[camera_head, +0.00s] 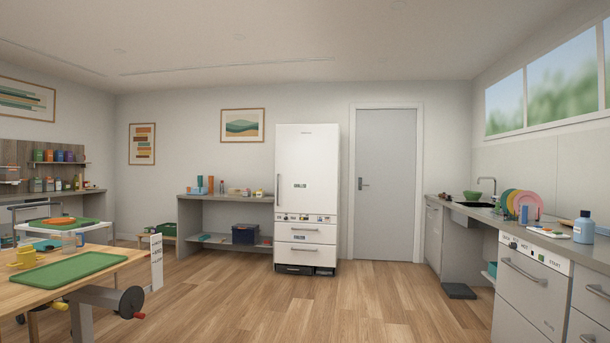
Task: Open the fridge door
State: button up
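The white fridge (307,160) stands against the far wall, a little right of the middle of the head view. Its tall upper door looks shut, with a vertical handle (278,189) along its left edge. Below the door are a strip of small coloured items or labels and two drawers with horizontal handles, which also look shut. My gripper is not in view, so whether it is open or shut does not show. The fridge is across the room from the camera.
The wooden floor (330,305) is clear up to the fridge. A wooden table with a green tray (72,270) and a crank (131,302) stands at left. A grey shelf (197,216) is left of the fridge, a grey door (386,190) right. A sink counter runs along the right.

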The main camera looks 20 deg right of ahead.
aim_at(306, 165)
jog(key=z, duration=0.1)
jog(key=i+z, duration=0.3)
jog(key=i, duration=5.95)
jog(key=i+u, duration=0.1)
jog(key=i, duration=1.7)
